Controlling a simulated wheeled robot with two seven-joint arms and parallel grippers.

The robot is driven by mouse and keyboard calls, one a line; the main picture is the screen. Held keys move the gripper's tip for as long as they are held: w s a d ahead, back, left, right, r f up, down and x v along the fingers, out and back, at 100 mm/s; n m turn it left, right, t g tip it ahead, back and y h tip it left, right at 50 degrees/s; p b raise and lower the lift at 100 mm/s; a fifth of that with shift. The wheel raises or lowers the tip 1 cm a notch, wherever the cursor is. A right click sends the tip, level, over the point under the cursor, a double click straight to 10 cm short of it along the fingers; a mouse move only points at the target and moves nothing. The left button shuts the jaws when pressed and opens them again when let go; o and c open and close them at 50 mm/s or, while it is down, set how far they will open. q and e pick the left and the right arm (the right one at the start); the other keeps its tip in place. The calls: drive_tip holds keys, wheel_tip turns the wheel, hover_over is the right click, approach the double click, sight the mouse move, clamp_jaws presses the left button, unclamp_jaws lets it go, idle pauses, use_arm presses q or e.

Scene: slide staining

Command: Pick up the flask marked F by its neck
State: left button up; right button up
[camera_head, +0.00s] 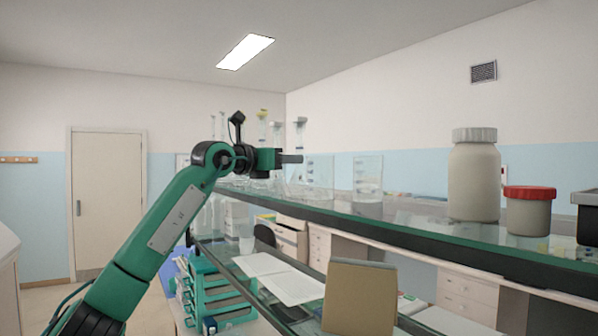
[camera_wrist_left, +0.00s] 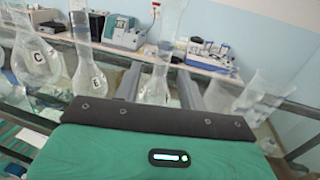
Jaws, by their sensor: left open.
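My left gripper (camera_head: 291,159) reaches over the glass shelf among clear glassware in the head view. In the left wrist view its two fingers (camera_wrist_left: 159,82) are apart, with a clear long-necked flask (camera_wrist_left: 157,88) showing between them. That flask carries a small label that I cannot read clearly, so I cannot confirm it is F. The fingers do not visibly grip it. To its left stand a flask marked E (camera_wrist_left: 97,84) and a flask marked C (camera_wrist_left: 37,58). My right gripper is not in view.
On the shelf (camera_head: 400,226) are a clear beaker (camera_head: 368,178), a white bottle (camera_head: 474,178) and a red-lidded jar (camera_head: 529,212). A brown panel (camera_head: 358,298) and green rack (camera_head: 205,290) are below.

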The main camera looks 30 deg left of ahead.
sight(299, 167)
use_arm(q)
drive_tip(key=x, duration=0.1)
drive_tip(key=p+x, duration=0.2)
drive_tip(key=shift+w+d+r, duration=0.2)
drive_tip(key=shift+w+r, duration=0.05)
drive_tip(key=shift+w+d+f+p, duration=0.2)
drive_tip(key=shift+w+p, duration=0.15)
drive_tip(key=shift+w, duration=0.15)
drive_tip(key=shift+a, duration=0.1)
drive_tip(key=shift+s, duration=0.1)
drive_tip(key=c, duration=0.8)
drive_tip(key=shift+r, duration=0.1)
